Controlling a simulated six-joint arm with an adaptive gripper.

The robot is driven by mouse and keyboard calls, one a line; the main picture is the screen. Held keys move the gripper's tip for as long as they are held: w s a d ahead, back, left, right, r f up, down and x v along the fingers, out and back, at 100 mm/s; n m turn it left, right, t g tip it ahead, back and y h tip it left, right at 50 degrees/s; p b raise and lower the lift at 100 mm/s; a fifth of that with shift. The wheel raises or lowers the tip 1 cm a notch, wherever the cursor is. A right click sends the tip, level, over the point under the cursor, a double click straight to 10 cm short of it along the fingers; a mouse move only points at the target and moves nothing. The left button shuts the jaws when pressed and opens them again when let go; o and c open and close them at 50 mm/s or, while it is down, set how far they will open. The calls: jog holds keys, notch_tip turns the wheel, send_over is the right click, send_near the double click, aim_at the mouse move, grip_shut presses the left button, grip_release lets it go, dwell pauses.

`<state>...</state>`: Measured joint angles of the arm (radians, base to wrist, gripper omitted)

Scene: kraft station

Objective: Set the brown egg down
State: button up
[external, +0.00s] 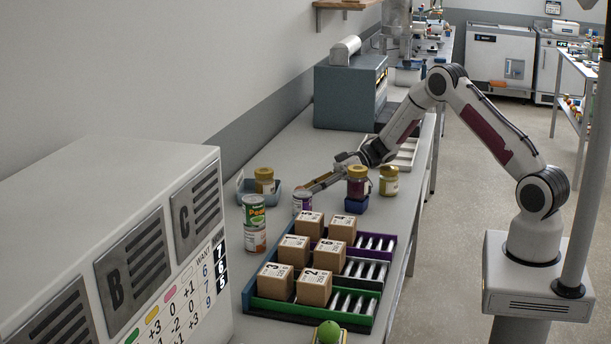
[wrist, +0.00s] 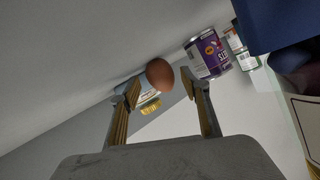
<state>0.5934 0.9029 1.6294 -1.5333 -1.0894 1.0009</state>
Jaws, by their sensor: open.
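The brown egg (wrist: 160,74) shows in the wrist view, at the tips of my gripper (wrist: 160,88). The two fingers stand apart, one on each side of the egg, with a visible gap at the right finger. I cannot tell whether the egg touches the left finger or what it rests on. In the external view my gripper (external: 316,185) reaches low over the bench, tilted down to the left, behind a purple-labelled can (external: 302,203). I cannot make out the egg there.
A blue tray (external: 274,197) with a gold-lidded jar (external: 264,181) stands left of my gripper. Stacked cans (external: 255,225) stand nearer the camera. A dark jar (external: 357,184) on a blue block (external: 355,204) is close on the right. Numbered cartons (external: 314,288) fill the racks in front.

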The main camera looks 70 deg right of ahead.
jog(key=shift+v, duration=1.1)
notch_tip(320, 180, up, 5)
jog(key=shift+w+a+f, duration=0.1)
jog(key=shift+r, duration=1.05)
jog(key=shift+r, duration=0.1)
